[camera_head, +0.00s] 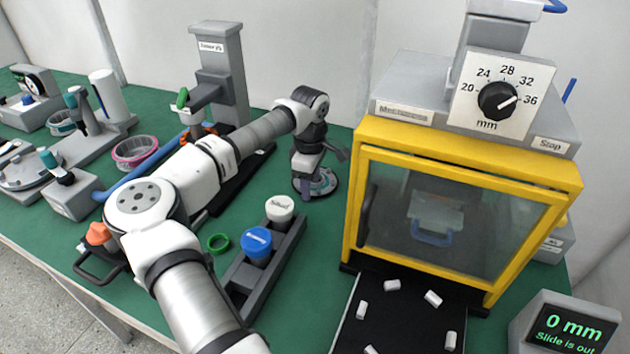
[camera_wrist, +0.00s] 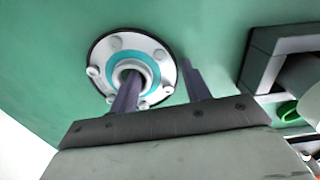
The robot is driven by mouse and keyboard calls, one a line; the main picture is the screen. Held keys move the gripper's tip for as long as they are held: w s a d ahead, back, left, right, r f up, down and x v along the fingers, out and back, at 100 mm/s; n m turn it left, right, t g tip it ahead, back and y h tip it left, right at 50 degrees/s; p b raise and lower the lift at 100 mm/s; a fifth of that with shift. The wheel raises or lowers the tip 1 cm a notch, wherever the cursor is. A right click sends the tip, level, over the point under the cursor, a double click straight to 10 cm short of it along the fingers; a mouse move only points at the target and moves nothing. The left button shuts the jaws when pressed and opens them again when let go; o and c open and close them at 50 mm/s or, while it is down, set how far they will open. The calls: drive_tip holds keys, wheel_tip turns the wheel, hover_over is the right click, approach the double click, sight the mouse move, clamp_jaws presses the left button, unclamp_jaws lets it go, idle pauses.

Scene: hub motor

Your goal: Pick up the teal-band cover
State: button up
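The teal-band cover (camera_wrist: 101,54) lies flat on the green table in the wrist view. It is a pale round disc with a teal ring, raised bolt heads around its rim and a central bore. It also shows below my gripper in the head view (camera_head: 328,188). My gripper (camera_wrist: 158,82) is open. In the wrist view its left finger overlaps the central bore and its right finger is just outside the disc's right edge. I cannot tell whether the left finger is inside the bore or above it. The fingers partly hide the cover.
A dark holder (camera_head: 294,240) with white-capped and blue-capped pieces stands nearer, beside a green ring (camera_head: 218,243). A yellow-framed press (camera_head: 470,150) stands right, with a black tray (camera_head: 400,325) of small white pieces before it. A grey column (camera_head: 222,70) stands behind my arm.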

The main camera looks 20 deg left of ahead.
drive_tip(key=c, duration=0.7)
drive_tip(key=shift+o, duration=0.2)
wheel_tip(320, 180, up, 28)
drive_tip(key=b, duration=0.1)
drive_tip(key=shift+s, duration=0.1)
